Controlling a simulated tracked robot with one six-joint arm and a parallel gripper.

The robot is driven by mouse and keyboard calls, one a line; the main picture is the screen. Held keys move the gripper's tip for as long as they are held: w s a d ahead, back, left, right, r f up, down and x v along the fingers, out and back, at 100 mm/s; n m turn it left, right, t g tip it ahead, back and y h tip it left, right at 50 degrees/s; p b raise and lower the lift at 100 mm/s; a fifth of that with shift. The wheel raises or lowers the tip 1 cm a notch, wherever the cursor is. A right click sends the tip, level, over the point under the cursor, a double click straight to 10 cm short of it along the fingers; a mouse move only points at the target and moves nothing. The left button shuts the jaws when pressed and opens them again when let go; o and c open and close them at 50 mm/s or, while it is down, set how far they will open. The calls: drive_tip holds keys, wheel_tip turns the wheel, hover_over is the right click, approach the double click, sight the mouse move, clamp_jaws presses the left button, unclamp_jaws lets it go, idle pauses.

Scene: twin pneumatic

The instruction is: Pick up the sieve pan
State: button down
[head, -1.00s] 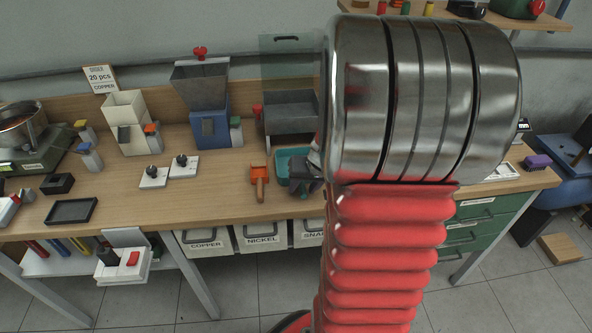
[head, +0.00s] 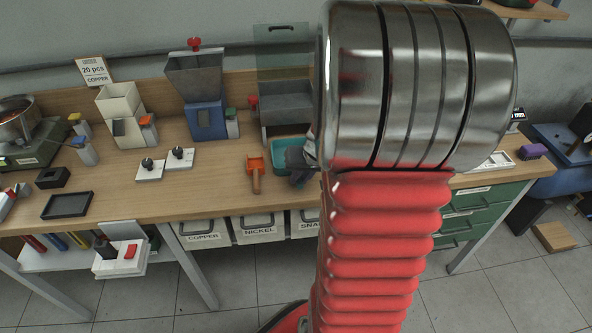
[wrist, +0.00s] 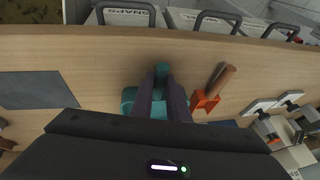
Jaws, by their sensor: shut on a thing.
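The sieve pan is teal (head: 283,143) and lies at the back of the bench, right of the orange scoop, in the head view. My gripper (head: 298,168) is at its near right side, partly covered by my arm. In the wrist view my gripper (wrist: 163,92) is shut on the pan's teal handle, whose end (wrist: 161,67) sticks out past the fingertips. Part of the pan body (wrist: 128,98) shows beside the fingers; the rest is hidden. I cannot tell whether the pan is touching the bench or just above it.
An orange scoop (head: 255,172) with a wooden handle lies close beside the pan. A grey hopper box (head: 287,105) stands behind it. Labelled bins (head: 258,230) hang under the bench's front edge. The bench in front of the scoop is clear.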

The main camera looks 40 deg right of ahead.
wheel_tip(320, 180, up, 18)
idle(0.6)
drive_tip(key=shift+w, duration=0.1)
idle(0.4)
